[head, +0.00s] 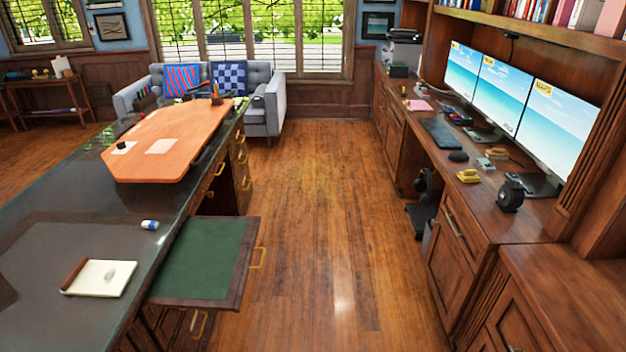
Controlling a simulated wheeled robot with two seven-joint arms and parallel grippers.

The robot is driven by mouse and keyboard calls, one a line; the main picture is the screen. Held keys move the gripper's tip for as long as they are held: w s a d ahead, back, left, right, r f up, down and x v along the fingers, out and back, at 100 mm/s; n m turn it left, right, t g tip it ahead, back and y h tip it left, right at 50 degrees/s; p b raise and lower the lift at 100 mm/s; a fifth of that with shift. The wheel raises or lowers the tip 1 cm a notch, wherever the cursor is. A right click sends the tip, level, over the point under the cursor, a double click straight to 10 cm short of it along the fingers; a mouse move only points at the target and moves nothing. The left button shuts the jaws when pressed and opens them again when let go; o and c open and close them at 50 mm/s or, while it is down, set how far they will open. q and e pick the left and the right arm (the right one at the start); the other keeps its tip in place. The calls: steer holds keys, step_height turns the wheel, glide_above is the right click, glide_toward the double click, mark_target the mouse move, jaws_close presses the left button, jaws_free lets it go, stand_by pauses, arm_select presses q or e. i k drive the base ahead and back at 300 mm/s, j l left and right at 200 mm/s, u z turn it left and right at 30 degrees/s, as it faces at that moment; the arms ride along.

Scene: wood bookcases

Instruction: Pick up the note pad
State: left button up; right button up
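A cream pad with a dark brown strip along its left edge, which looks like the note pad (92,284), lies flat on the dark glossy desk (60,235) at the lower left of the head view. A small pale grey object (109,274) rests on it. The pad is close to the desk's right edge, beside a pulled-out green-topped board. Neither of my grippers shows in the head view, and nothing touches the pad.
The green board (205,255) juts into the aisle. A small blue and white object (150,225) lies behind the pad. An orange desk top (165,140) stands farther back. The wooden floor (310,230) is clear between the desk and the right-hand counter with monitors (504,92).

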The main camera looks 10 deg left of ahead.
mark_target(89, 278)
steer(key=u, duration=1.85)
steer(key=i+j+z, duration=0.1)
steer(key=i+j, duration=0.05)
steer(key=i, duration=0.05)
